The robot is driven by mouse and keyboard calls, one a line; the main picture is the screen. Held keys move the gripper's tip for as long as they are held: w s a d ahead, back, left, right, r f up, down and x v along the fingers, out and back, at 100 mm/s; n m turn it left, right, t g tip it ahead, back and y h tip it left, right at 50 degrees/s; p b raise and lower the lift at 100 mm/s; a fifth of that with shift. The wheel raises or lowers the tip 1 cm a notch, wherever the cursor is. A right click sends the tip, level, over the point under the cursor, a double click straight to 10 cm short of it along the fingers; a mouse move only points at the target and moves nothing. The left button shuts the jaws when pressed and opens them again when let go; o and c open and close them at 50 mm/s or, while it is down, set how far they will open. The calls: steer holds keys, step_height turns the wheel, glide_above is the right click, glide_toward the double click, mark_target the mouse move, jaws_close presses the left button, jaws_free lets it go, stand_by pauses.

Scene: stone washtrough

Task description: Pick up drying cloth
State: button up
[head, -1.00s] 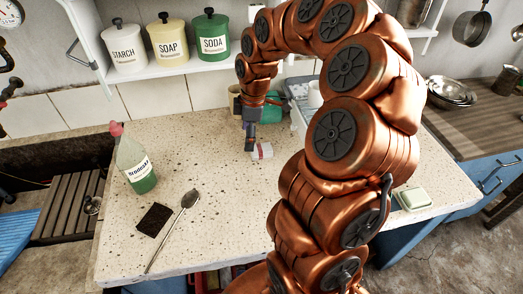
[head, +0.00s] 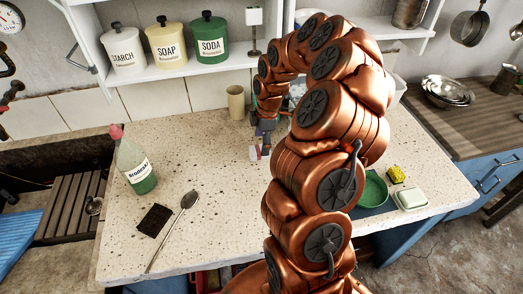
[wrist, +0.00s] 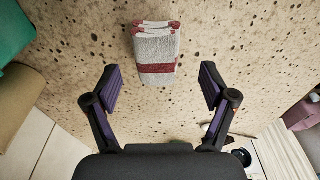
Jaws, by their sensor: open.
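The drying cloth (wrist: 157,52) is a folded grey-white cloth with dark red stripes, lying on the speckled stone counter. In the wrist view it is at the top, just beyond the space between the fingers. My gripper (wrist: 161,88) is open and empty, with one finger on each side of the cloth's line and the cloth apart from both. In the head view the cloth (head: 254,153) shows as a small white and red patch beside my gripper (head: 266,148), partly hidden by it.
A beige cup (head: 236,102) stands behind my gripper by the wall. A bottle (head: 136,165), a dark square pad (head: 154,220) and a spoon (head: 188,200) are on the left. A green bowl (head: 373,190), yellow sponge (head: 396,174) and soap dish (head: 411,199) are on the right.

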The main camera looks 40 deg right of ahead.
mark_target(260, 148)
steer(key=shift+w+a+f+p, duration=0.1)
steer(key=shift+f+p, duration=0.15)
steer(key=shift+f, duration=0.1)
steer(key=shift+w+a+f+p, duration=0.1)
steer(key=shift+f+p, duration=0.15)
steer(key=shift+f, duration=0.1)
steer(key=shift+w+f+p, duration=0.1)
steer(key=shift+f+p, duration=0.2)
steer(key=shift+f, duration=1)
steer(key=c, duration=1.2)
steer(key=shift+r, duration=0.15)
steer(key=shift+c, duration=0.2)
steer(key=shift+r+b, duration=0.95)
steer(key=shift+r, duration=0.6)
steer(key=s+a+b, duration=0.1)
steer(key=s, duration=0.4)
steer(key=s+a+r+b, duration=0.1)
steer(key=s+a+b, duration=0.1)
steer(key=s, duration=0.3)
steer(key=s+a+b, duration=0.1)
steer(key=s+a, duration=0.1)
steer(key=s, duration=0.3)
steer(key=shift+s+r+b, duration=0.1)
steer(key=shift+r+b, duration=0.2)
steer(key=shift+b, duration=0.1)
